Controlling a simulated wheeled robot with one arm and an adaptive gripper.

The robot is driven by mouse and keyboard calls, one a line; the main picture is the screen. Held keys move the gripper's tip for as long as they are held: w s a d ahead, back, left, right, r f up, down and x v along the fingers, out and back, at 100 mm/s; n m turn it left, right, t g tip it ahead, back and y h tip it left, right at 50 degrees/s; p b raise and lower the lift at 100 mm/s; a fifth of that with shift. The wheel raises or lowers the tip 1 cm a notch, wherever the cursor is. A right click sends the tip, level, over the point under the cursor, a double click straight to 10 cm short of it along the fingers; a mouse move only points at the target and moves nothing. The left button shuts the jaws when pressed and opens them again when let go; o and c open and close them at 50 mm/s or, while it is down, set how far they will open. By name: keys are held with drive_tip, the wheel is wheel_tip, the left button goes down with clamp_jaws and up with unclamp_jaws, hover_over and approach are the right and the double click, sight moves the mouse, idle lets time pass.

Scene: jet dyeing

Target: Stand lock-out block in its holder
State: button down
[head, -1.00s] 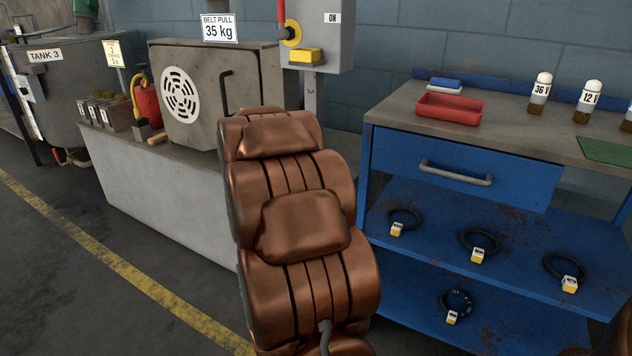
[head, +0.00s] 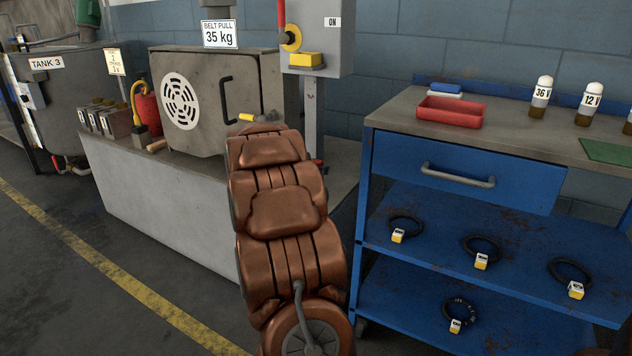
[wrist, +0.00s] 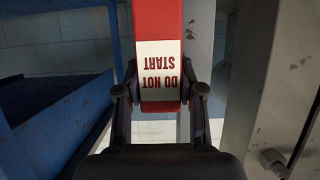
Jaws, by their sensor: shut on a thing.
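The lock-out block (wrist: 160,50) is red with a white "DO NOT START" label, upside down in the wrist view. My gripper (wrist: 160,94) is shut on its lower end, one finger on each side. The block's other end runs out of the top of that view. In the head view my arm hides my gripper. A small red bit shows just right of my arm near the grey post; I cannot tell whether it is the block. I cannot make out the holder for certain.
The grey switch box (head: 319,35) on a post has a yellow piece (head: 305,60) at its lower front. The machine (head: 200,98) stands left on a concrete plinth (head: 150,190). The blue bench (head: 465,170), with a red tray (head: 450,112) on top, stands right.

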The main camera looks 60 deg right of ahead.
wheel_tip(320, 180, down, 4)
drive_tip(key=b, duration=0.2)
drive_tip(key=shift+r+b, duration=0.15)
drive_tip(key=shift+b, duration=0.25)
drive_tip(key=shift+r, duration=0.1)
drive_tip(key=c, duration=0.7)
unclamp_jaws()
drive_tip(key=shift+f, duration=0.2)
drive_tip(key=shift+r, duration=0.1)
drive_tip(key=shift+a+r, duration=0.2)
drive_tip(key=shift+r, duration=0.05)
drive_tip(key=p+v, duration=0.5)
drive_tip(key=v, duration=0.6)
drive_tip(key=shift+s+a, duration=0.1)
drive_tip(key=shift+a, duration=0.25)
